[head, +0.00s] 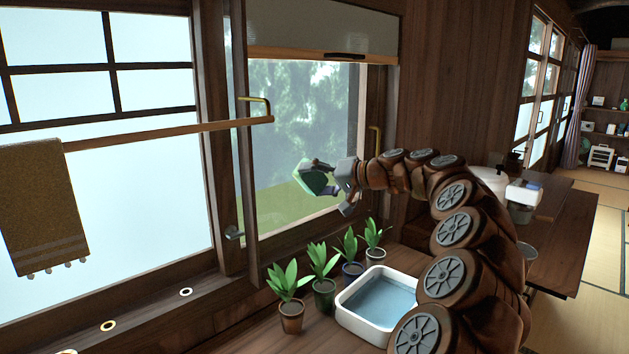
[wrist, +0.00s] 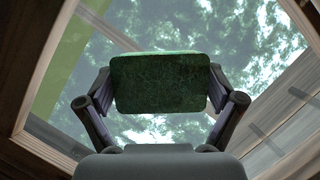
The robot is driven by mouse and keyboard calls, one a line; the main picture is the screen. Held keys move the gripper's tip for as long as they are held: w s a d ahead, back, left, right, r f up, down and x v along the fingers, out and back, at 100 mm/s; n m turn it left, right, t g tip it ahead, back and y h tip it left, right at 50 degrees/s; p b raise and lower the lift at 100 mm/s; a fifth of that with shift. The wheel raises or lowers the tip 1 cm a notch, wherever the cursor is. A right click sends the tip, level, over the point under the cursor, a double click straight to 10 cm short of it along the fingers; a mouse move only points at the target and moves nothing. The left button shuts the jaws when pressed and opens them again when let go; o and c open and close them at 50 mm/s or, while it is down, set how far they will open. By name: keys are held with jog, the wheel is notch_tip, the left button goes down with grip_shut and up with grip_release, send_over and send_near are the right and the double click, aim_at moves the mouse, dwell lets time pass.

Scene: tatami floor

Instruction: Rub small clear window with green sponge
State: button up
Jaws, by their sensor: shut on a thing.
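The green sponge (head: 312,177) is held between the fingers of my gripper (head: 328,178), which is shut on it. In the wrist view the sponge (wrist: 160,82) is a dark green rounded block with a gripper finger at each side. The small clear window (head: 300,130) is behind the sponge, with trees and grass showing through its pane. The window (wrist: 260,40) also fills much of the wrist view beyond the sponge. I cannot tell whether the sponge touches the pane.
A white basin of water (head: 345,316) and several potted plants (head: 323,262) stand on the counter below. A wooden rail (head: 170,131) with a brown towel (head: 42,205) crosses the left window. A blind (head: 320,28) covers the window's top. A dark table (head: 560,230) stands at right.

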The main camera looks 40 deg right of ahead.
jog(key=shift+w+a, duration=0.15)
jog(key=shift+w, duration=0.85)
dwell(0.5)
jog(key=shift+w+d+p, duration=0.2)
jog(key=shift+d+p, duration=0.55)
jog(key=shift+d, duration=1.2)
jog(key=shift+w+d+r+p, duration=0.1)
jog(key=shift+w+d+p, duration=0.05)
jog(key=shift+d+p, duration=0.6)
jog(key=shift+w+d+r+p, duration=0.1)
jog(key=shift+w+d+p, duration=0.05)
jog(key=shift+d+p, duration=0.6)
jog(key=shift+d+f, duration=0.1)
jog(key=shift+d, duration=0.2)
jog(key=shift+d+f, duration=0.1)
jog(key=shift+f, duration=0.05)
